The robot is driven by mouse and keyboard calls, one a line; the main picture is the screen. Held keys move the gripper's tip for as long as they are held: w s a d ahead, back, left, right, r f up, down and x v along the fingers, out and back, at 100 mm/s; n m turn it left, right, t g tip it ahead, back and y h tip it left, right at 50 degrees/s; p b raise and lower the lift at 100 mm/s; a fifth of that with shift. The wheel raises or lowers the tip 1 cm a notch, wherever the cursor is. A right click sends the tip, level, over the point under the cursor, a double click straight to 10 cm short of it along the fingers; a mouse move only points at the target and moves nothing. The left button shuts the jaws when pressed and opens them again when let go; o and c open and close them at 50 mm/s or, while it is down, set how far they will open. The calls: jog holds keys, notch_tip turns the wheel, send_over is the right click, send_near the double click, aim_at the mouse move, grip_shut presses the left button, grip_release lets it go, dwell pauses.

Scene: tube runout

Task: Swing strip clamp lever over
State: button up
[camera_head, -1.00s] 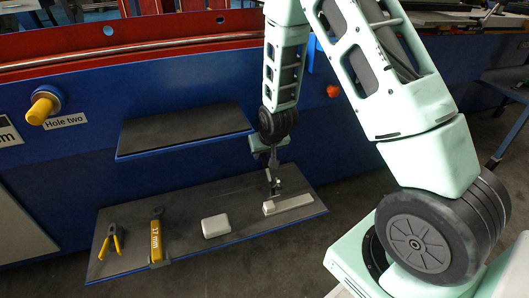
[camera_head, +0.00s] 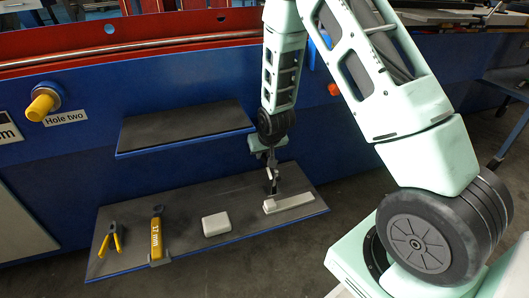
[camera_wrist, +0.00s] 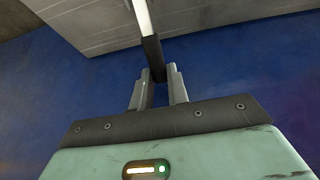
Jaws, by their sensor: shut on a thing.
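In the wrist view my gripper (camera_wrist: 160,78) is shut on the dark end of a slim bar, which looks like the strip clamp lever (camera_wrist: 144,20). Its pale shaft runs up out of the top of the picture, so its far end is hidden. In the head view my gripper (camera_head: 272,178) points down over the right part of the lower shelf, just above a long white strip-like block (camera_head: 290,203). The held bar is too small there to tell apart from the fingers, and I cannot tell whether it touches the block.
The lower shelf (camera_head: 185,255) also holds yellow-handled pliers (camera_head: 113,240), a yellow tool marked 17 mm (camera_head: 157,240) and a white box (camera_head: 216,224). An upper shelf (camera_head: 185,128) stands empty left of my arm. A yellow knob (camera_head: 42,104) sticks out at left.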

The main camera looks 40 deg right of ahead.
jog(key=shift+w+f, duration=0.15)
jog(key=shift+w, duration=0.25)
jog(key=o, duration=0.8)
jog(key=shift+d, duration=0.1)
